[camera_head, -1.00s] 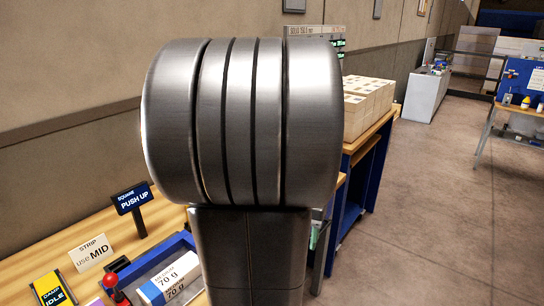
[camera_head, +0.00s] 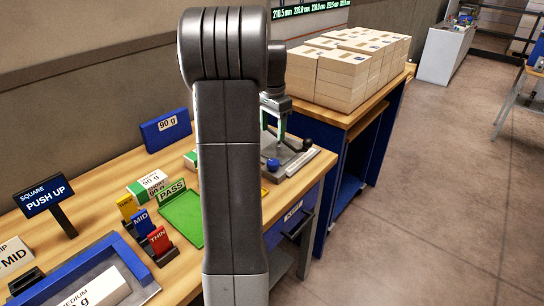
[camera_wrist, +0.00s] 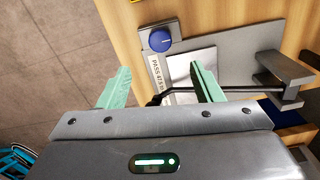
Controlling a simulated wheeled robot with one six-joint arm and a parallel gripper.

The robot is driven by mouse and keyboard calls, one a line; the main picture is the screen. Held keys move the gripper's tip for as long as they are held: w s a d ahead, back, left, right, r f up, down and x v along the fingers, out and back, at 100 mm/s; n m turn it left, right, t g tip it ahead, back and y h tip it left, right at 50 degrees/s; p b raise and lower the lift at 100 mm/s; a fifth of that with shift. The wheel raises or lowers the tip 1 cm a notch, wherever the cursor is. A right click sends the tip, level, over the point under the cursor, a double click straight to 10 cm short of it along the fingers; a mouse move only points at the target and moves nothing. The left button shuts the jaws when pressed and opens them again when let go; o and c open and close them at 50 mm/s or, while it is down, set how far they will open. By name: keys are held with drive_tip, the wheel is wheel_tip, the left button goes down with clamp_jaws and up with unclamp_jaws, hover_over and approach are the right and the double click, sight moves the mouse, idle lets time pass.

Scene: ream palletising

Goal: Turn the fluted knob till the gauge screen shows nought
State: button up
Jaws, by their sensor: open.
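The blue round knob (camera_wrist: 160,40) sits on a grey base plate with a white line on its top, near the top middle of the wrist view. It also shows in the head view (camera_head: 272,164), low beside my arm. Its fluting is too small to make out. My gripper (camera_wrist: 160,72) is open and empty, its two mint-green fingers spread apart. The knob appears just beyond the fingers, not between them. In the head view my gripper (camera_head: 274,124) is mostly behind my arm, above the device. I cannot make out the gauge's screen or reading.
A grey bracket with a black rod (camera_wrist: 230,88) stands on the device close to the right finger. A green-lit display (camera_head: 310,8) hangs on the wall. Stacked reams (camera_head: 350,70) fill the table behind.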

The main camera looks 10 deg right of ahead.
sight(273, 162)
wheel_tip(273, 162, down, 12)
drive_tip(key=shift+r+p, duration=0.1)
drive_tip(key=shift+p, duration=0.3)
drive_tip(key=shift+c, duration=0.2)
drive_tip(key=c, duration=0.9)
